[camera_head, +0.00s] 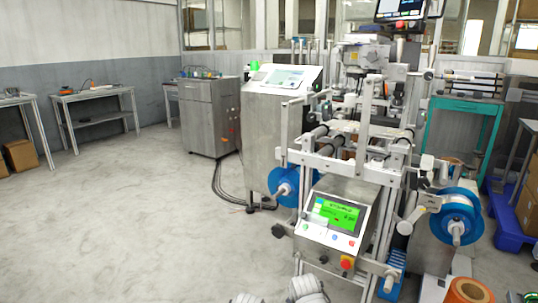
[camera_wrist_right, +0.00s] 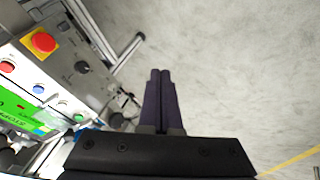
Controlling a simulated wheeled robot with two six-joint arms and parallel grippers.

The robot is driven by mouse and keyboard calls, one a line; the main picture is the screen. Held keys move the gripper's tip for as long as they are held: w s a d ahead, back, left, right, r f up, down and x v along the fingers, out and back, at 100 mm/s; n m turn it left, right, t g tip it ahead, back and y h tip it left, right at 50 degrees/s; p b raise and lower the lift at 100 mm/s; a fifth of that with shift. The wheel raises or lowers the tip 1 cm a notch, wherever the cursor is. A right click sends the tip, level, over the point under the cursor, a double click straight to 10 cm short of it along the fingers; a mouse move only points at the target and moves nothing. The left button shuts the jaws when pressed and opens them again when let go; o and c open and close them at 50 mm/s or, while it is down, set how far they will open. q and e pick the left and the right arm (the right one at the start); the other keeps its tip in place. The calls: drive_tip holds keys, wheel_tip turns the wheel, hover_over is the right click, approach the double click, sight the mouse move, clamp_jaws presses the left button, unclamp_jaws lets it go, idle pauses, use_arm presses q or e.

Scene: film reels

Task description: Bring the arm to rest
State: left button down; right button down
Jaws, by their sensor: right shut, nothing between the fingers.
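My right gripper (camera_wrist_right: 160,75) shows in the right wrist view with its two dark fingers pressed together and nothing between them. It is over bare grey floor, beside the machine's control panel, and touches nothing that I can see. Neither gripper can be made out in the head view; only pale rounded parts show at its bottom edge. My left gripper is not in view.
A reel machine with a green-screened control panel (camera_head: 337,216) stands close in front, with a blue reel (camera_head: 285,185) at left and another blue reel (camera_head: 455,215) at right. An orange roll (camera_head: 470,291) is at the lower right. The floor (camera_head: 120,220) to the left is clear.

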drive_tip(key=s+a+m+g+p, duration=0.35)
drive_tip(key=s+g, duration=0.35)
drive_tip(key=s, duration=1.1)
wheel_tip(320, 180, up, 38)
drive_tip(key=p, duration=3.6)
drive_tip(key=shift+w+a+f+h+p, duration=0.15)
drive_tip(key=shift+w+a+h+p, duration=0.15)
drive_tip(key=shift+w+a+p, duration=0.1)
drive_tip(key=shift+f, duration=0.1)
